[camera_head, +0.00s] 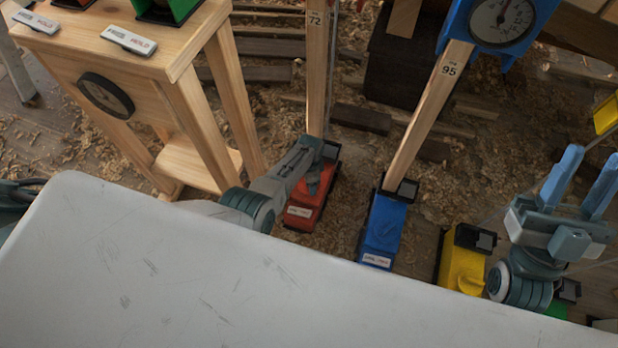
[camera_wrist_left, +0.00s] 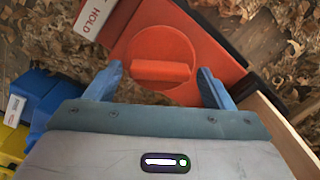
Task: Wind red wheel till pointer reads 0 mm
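The red unit (camera_head: 305,203) sits on the floor at the foot of a wooden post marked 72 (camera_head: 316,75). In the left wrist view its round red wheel (camera_wrist_left: 163,71) has a raised bar across it. My left gripper (camera_wrist_left: 160,78) is open, with one blue finger on each side of the wheel; I cannot tell whether they touch it. In the head view my left arm hides much of the red unit. No dial or pointer for the red post is in view. My right gripper (camera_head: 590,178) is open and empty at the right, fingers pointing up.
A blue unit (camera_head: 383,229) stands right of the red one, under a post marked 95 with a blue-framed dial (camera_head: 502,18). A yellow unit (camera_head: 465,262) lies further right. A wooden stand (camera_head: 165,75) is at the left. A pale scratched surface (camera_head: 200,270) fills the foreground.

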